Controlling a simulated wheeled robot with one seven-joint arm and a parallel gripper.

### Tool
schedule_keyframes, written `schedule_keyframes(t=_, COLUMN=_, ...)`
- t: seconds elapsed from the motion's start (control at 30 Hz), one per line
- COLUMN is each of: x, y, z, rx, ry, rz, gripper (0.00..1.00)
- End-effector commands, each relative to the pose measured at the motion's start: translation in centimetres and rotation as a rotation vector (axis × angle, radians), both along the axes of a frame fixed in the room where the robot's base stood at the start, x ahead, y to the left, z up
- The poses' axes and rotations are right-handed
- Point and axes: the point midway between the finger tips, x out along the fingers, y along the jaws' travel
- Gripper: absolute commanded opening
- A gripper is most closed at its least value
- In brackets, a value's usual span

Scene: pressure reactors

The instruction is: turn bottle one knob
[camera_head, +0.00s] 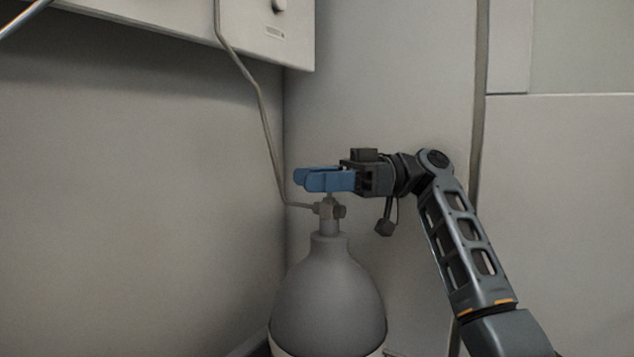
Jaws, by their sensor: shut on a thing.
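A grey gas bottle (328,290) stands upright against the wall, with a valve (328,212) on its neck. My gripper (307,180) reaches in level from the right, with its blue fingers over the top of the valve. It is shut on the bottle's knob at the top of the valve. The fingers hide the knob; only a thin stem shows just under them.
A thin pipe (262,110) runs from the valve's left side up the wall to a white box (240,28) at the top. A light wall panel (560,190) stands at the right, behind my arm. The space above the fingers is clear.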

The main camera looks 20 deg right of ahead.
Motion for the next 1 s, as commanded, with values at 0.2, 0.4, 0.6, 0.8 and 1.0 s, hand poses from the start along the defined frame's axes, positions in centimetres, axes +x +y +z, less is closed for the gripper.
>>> schedule_keyframes(t=0.2, x=-0.06, y=0.15, z=-0.26, rx=-0.004, ry=0.003, rz=0.031, gripper=0.21)
schedule_keyframes(t=0.4, x=-0.07, y=0.17, z=-0.28, rx=-0.005, ry=0.004, rz=0.034, gripper=0.21)
schedule_keyframes(t=0.6, x=-0.07, y=0.18, z=-0.31, rx=-0.005, ry=0.004, rz=0.033, gripper=0.55)
schedule_keyframes(t=0.8, x=-0.06, y=0.11, z=-0.20, rx=-0.003, ry=0.003, rz=0.031, gripper=0.72)
schedule_keyframes(t=1.0, x=-0.06, y=0.07, z=-0.12, rx=-0.002, ry=0.002, rz=0.030, gripper=0.72)
